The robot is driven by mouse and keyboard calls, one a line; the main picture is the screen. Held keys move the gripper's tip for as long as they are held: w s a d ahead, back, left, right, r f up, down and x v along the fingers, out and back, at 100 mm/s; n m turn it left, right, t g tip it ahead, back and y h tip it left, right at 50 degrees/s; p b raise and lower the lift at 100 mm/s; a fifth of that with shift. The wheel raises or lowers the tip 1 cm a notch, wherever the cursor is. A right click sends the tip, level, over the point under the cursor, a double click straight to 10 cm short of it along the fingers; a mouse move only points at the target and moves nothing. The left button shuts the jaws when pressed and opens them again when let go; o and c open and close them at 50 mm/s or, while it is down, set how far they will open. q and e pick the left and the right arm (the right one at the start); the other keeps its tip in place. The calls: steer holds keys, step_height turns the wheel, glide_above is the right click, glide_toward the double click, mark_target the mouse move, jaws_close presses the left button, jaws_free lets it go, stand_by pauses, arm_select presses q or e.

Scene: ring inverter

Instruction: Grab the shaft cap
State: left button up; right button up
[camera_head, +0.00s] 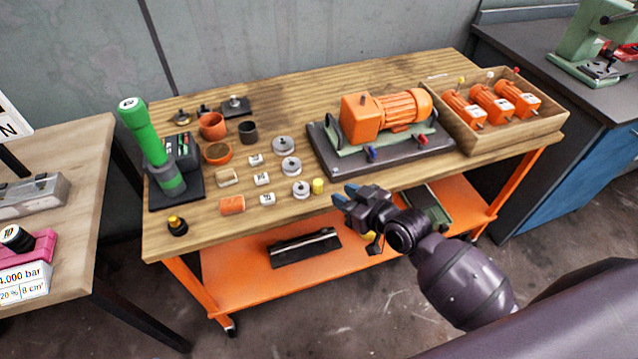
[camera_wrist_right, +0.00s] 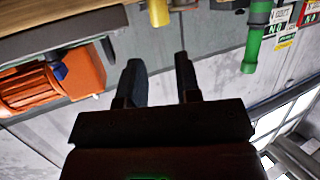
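No part is labelled as the shaft cap, so I cannot tell for certain which one it is. A small yellow cylinder (camera_head: 318,186) stands upright near the front edge of the workbench, beside a grey disc-shaped part (camera_head: 301,190). The yellow cylinder also shows at the top of the right wrist view (camera_wrist_right: 160,13). My right gripper (camera_head: 343,195) is just right of the yellow cylinder, near the bench's front edge. Its fingers are apart with nothing between them in the right wrist view (camera_wrist_right: 160,75). My left gripper is not in view.
An orange motor (camera_head: 401,109) sits on a dark base plate (camera_head: 330,168) behind my right gripper. A wooden box (camera_head: 500,137) holds orange motors. Small white blocks, grey discs and orange cups stand left of the yellow cylinder. A green tool (camera_head: 143,134) stands farther left.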

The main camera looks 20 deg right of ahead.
mark_target(321, 185)
steer(key=shift+f+b+x, duration=0.15)
steer(key=shift+b+x, duration=0.1)
steer(key=shift+x, duration=1.8)
steer(key=shift+f+b+x, duration=0.2)
steer(key=shift+b+x, duration=0.05)
steer(key=shift+x, duration=1.8)
steer(key=shift+s, duration=0.1)
steer(key=c, duration=0.5)
